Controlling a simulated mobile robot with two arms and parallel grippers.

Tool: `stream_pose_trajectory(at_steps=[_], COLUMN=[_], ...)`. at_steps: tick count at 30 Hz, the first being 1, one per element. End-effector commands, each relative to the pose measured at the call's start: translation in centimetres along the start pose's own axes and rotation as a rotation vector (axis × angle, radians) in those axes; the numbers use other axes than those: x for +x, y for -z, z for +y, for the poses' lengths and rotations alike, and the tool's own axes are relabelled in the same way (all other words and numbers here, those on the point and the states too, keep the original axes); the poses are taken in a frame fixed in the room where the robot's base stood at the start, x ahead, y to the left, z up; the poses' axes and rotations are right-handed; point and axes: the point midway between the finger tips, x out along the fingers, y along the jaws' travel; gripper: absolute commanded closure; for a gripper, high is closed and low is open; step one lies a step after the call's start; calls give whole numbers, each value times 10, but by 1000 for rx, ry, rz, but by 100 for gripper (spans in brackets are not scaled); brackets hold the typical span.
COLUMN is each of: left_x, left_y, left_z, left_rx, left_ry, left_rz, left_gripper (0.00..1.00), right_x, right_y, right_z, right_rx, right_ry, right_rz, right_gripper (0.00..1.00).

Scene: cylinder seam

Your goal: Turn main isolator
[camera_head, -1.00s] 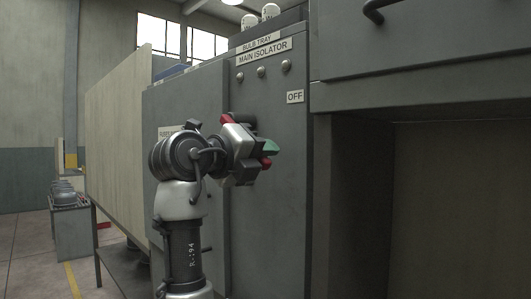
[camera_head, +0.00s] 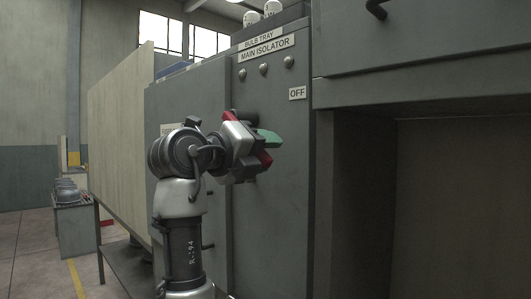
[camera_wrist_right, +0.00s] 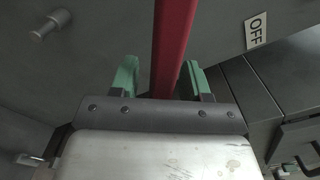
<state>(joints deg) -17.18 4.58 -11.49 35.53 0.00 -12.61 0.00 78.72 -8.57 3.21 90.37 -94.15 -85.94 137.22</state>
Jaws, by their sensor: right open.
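The main isolator's red handle (camera_head: 263,157) shows at the front of the grey cabinet, below the "MAIN ISOLATOR" label (camera_head: 267,49). My right gripper (camera_head: 266,140) is at the handle and hides most of it and its hub. In the right wrist view the red handle (camera_wrist_right: 172,45) runs between the two green fingers of my right gripper (camera_wrist_right: 160,80). The fingers are open, with a gap visible on at least the left side of the handle. An "OFF" label (camera_head: 297,93) is to the upper right of the handle. My left gripper is not in view.
Three round knobs (camera_head: 264,69) sit under the label. A bulb tray (camera_head: 283,19) with white bulbs is on top. To the right are a cabinet with a dark handle (camera_head: 376,9) and an open recess (camera_head: 455,200). A pale panel (camera_head: 118,130) stands at left.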

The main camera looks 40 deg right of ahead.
Motion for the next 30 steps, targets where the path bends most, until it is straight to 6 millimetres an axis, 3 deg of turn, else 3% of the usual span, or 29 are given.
stream_pose_trajectory(at_steps=[15,27,30], left_x=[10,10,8], left_y=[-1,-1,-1], left_z=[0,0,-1], left_rx=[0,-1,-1], left_ry=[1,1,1], left_rz=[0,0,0], left_gripper=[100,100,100], right_x=[-92,-103,-102], right_y=[0,0,-1], right_z=[1,0,-1], right_rx=[-2,0,-7], right_ry=[-1,0,-4], right_rz=[-1,1,2], right_gripper=[53,53,65])
